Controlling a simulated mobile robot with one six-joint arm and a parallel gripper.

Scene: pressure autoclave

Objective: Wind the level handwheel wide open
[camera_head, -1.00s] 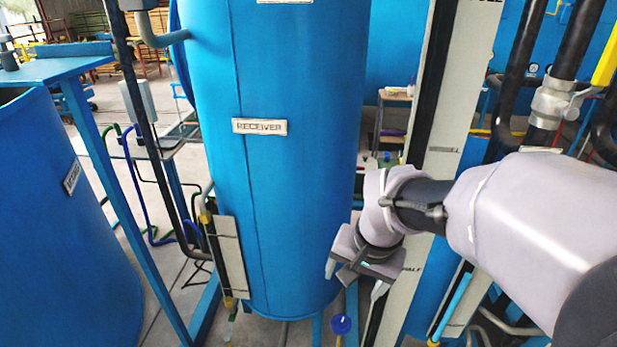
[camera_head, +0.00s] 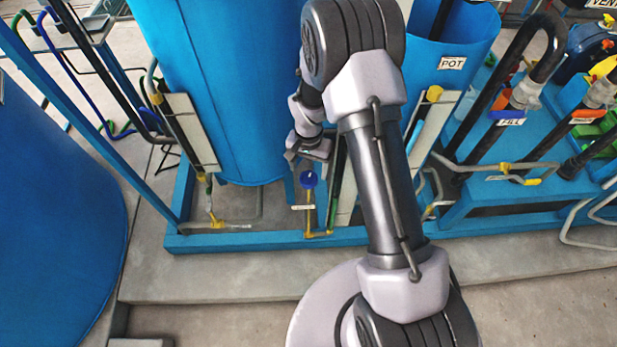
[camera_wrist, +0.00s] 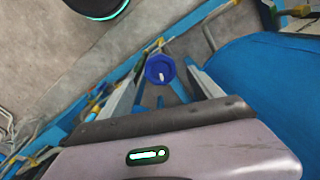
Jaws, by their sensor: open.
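A small blue handwheel (camera_head: 309,180) sits on a yellow-fitted upright stem in front of the big blue tank; a small tag below it is too small to read. It also shows in the wrist view (camera_wrist: 160,68), with a pale handle or mark at its middle. My gripper (camera_head: 307,165) is just above and behind the wheel in the head view.
The blue receiver tank (camera_head: 225,90) stands close behind the wheel. A blue frame rail (camera_head: 250,242) runs in front. Bare concrete floor lies before it.

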